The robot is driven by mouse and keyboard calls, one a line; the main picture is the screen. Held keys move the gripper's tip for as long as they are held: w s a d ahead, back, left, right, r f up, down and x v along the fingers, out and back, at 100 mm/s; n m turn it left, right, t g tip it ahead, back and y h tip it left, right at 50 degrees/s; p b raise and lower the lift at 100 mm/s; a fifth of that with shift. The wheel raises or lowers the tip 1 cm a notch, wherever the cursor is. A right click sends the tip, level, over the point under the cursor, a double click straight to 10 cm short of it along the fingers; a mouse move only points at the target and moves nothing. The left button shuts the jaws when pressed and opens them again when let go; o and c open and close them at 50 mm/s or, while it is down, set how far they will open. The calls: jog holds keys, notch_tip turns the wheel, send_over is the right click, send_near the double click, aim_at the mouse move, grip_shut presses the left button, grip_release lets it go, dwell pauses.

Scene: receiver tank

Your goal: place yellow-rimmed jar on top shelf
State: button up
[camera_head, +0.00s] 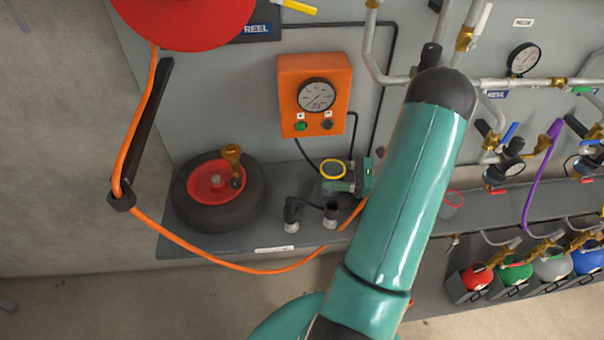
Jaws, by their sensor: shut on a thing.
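The yellow-rimmed jar (333,169) shows in the head view as a round yellow ring with a dark middle, left of my arm. My gripper (345,186) is at the jar, small and partly hidden behind my teal arm, and is shut on it. The fingers' contact is too small to make out. A grey shelf (390,214) runs along the wall panel below them. I cannot tell the height between jar and shelf. A lower rack at the right holds coloured tanks.
A black wheel with a red hub (216,190) stands on the shelf's left end. Black pipe fittings (308,212) stand near the jar. An orange gauge box (314,95) is above. An orange hose (240,267) hangs across the front. A red-rimmed jar (453,199) is right of my arm.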

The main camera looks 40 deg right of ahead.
jog(key=x, duration=0.5)
jog(key=shift+w+a, duration=0.2)
jog(key=shift+w+a+f, duration=0.2)
jog(key=shift+w+a, duration=0.35)
jog(key=shift+w, duration=0.05)
jog(key=shift+w+a+f, duration=0.25)
jog(key=shift+w+a, duration=0.3)
jog(key=shift+w, duration=0.05)
jog(key=shift+f, duration=0.15)
jog(key=shift+f, duration=0.1)
jog(key=o, duration=1.1)
jog(key=shift+c, duration=0.2)
